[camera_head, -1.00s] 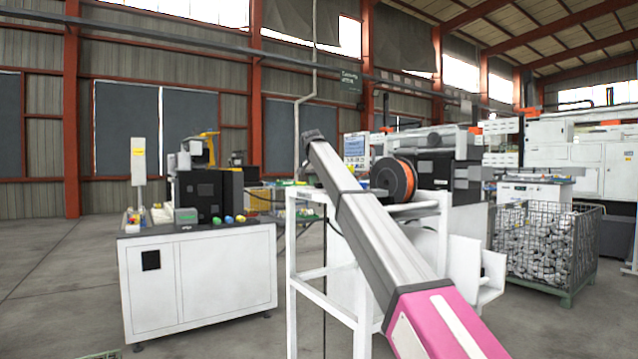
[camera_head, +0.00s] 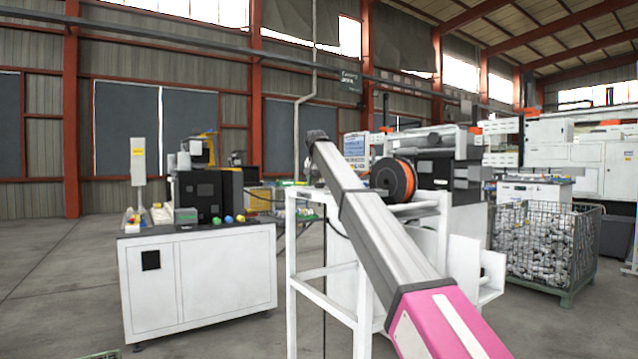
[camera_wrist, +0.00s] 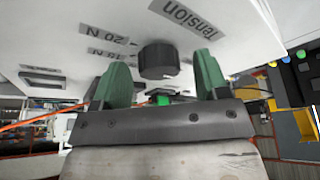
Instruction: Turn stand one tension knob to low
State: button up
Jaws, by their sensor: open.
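The black tension knob (camera_wrist: 159,60) is on a white panel (camera_wrist: 225,45) in the wrist view, seen upside down beside a "Tension" label and marks, one reading "20 N". My gripper (camera_wrist: 160,82) is open, with one green finger on each side of the knob and visible gaps between. I cannot tell how deep the knob sits between the fingers. In the head view, a white-framed stand (camera_head: 306,270) carries an orange and black spool (camera_head: 393,180). My arm crosses in front of the stand and hides part of it. The knob cannot be made out there.
A white cabinet (camera_head: 200,285) with coloured buttons stands left of the stand. A wire basket (camera_head: 545,245) of metal parts is at the right. An orange filament (camera_wrist: 45,118) runs at the left of the wrist view. Open floor lies at the far left.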

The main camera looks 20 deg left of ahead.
jog(key=v, duration=1)
jog(key=shift+r, duration=0.4)
jog(key=shift+s, duration=0.15)
